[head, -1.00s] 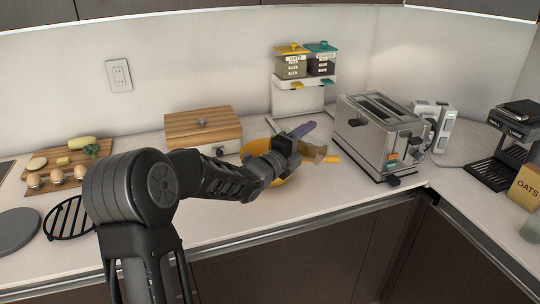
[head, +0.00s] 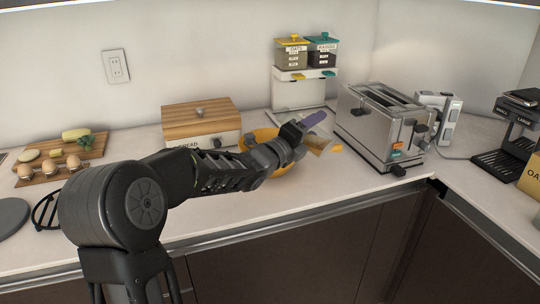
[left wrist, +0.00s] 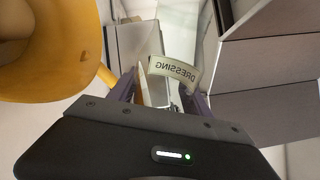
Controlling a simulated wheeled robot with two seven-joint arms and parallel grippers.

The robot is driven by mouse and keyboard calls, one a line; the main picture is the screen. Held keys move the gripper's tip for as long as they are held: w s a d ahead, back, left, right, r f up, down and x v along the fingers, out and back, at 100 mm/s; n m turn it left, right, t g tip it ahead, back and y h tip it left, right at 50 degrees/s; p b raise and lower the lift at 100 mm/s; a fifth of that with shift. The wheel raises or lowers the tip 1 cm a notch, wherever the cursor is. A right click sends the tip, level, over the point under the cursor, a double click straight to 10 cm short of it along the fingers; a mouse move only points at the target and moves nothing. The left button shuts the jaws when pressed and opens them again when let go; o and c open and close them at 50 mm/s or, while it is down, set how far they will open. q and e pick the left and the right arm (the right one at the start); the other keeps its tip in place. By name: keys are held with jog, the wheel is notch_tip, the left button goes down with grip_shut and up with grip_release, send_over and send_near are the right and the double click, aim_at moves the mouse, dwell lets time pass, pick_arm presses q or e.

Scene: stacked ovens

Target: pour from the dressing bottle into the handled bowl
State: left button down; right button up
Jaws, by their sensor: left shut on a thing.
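The yellow handled bowl (head: 285,170) stands on the counter in front of the bread box, partly hidden behind my left gripper and arm in the head view. It fills the upper left of the left wrist view (left wrist: 45,55). My left gripper (head: 312,128) is shut on the dressing bottle (head: 318,143), at the bowl's right side. The bottle is brownish and see-through. Its pale DRESSING label (left wrist: 174,71) shows between the purple fingers in the left wrist view. I cannot tell its exact tilt or whether anything flows out. My right gripper is out of view.
A toaster (head: 372,135) stands close to the right of the bottle. The bread box (head: 201,122) and a canister rack (head: 303,88) are behind. A board with eggs and vegetables (head: 90,155) lies left. The front counter strip right of the bowl is clear.

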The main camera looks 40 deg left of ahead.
pick_arm(q)
jog(key=shift+r, duration=0.15)
jog(key=m+b, duration=0.2)
jog(key=b, duration=0.1)
jog(key=m+b, duration=0.1)
jog(key=shift+a+f+m, duration=0.25)
jog(key=shift+m, duration=0.05)
jog(key=shift+r+b, duration=0.15)
jog(key=shift+b, duration=0.15)
jog(key=shift+r, duration=0.1)
